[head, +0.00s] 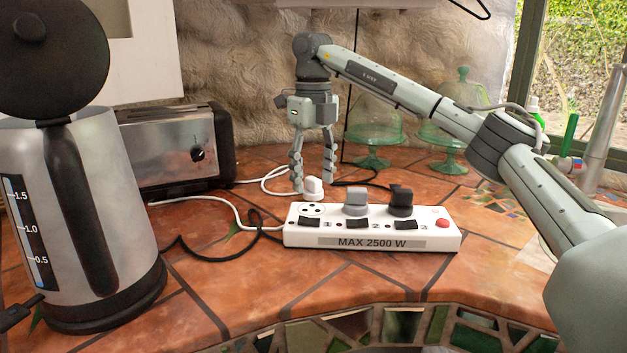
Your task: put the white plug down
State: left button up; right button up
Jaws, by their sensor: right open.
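The white plug (313,188) is just behind the left end of the white power strip (385,241), on the tiles as far as I can tell. Its lowest part meets the strip's back edge in the picture. My right gripper (314,188) points down with its fingers apart, one on each side of the plug. No finger visibly presses on the plug. The strip's left socket is empty. A grey plug (356,200) and a black plug (401,200) sit in its other sockets. My left gripper is out of view.
A kettle (110,200) stands at the front left, with a toaster (170,155) behind it. Cords lie loose between the toaster and the strip. Green glass stands (374,135) are at the back, near my right arm. Tiles in front of the strip are clear.

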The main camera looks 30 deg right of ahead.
aim_at(313, 178)
notch_tip(313, 178, up, 6)
jog(key=shift+f, duration=0.15)
jog(key=shift+r, duration=0.4)
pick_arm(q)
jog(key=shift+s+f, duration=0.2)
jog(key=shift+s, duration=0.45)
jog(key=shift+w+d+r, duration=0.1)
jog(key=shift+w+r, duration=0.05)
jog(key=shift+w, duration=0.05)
